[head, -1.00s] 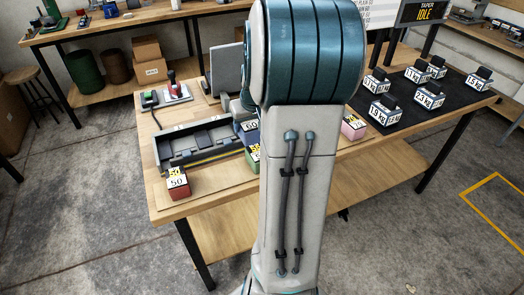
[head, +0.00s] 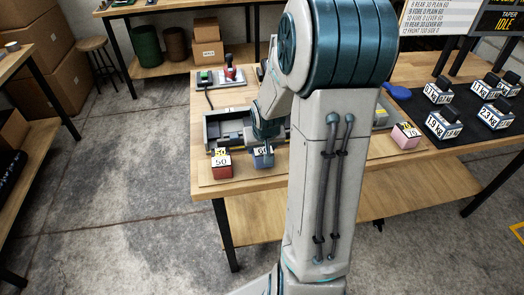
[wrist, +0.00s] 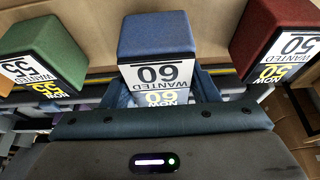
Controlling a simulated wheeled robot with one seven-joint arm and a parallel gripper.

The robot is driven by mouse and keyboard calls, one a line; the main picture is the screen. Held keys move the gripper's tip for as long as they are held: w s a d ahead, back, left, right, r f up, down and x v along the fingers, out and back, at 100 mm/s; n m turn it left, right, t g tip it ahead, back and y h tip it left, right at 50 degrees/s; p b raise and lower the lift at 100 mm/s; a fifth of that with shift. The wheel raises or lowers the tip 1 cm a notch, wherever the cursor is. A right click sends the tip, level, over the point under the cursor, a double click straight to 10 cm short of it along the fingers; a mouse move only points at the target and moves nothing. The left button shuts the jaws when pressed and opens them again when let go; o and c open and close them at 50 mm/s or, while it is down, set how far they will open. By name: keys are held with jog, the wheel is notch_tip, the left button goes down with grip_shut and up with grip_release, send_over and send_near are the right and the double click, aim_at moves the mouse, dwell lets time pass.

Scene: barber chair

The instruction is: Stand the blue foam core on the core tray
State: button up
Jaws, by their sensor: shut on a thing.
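The blue foam core (head: 263,157) carries a 60 label and is at the table's front edge, just right of the red core (head: 222,164). My gripper (head: 264,138) reaches down over it. In the wrist view the blue core (wrist: 158,36) sits upright between the two blue fingers, which are shut on it. A tan board along the table's front, which looks like the core tray (head: 205,182), lies below the cores. I cannot tell whether the blue core touches it. In the wrist view a green core (wrist: 42,42) stands to the left.
The red core (wrist: 275,30) is close on the right in the wrist view. A grey machine (head: 228,127) lies behind the cores. A pink core (head: 406,136) stands farther right, beside a dark mat with several weights. My arm hides the table's middle.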

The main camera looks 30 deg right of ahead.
jog(key=shift+f, duration=0.85)
jog(key=shift+f, duration=0.25)
jog(key=o, duration=1)
jog(key=shift+r, duration=0.1)
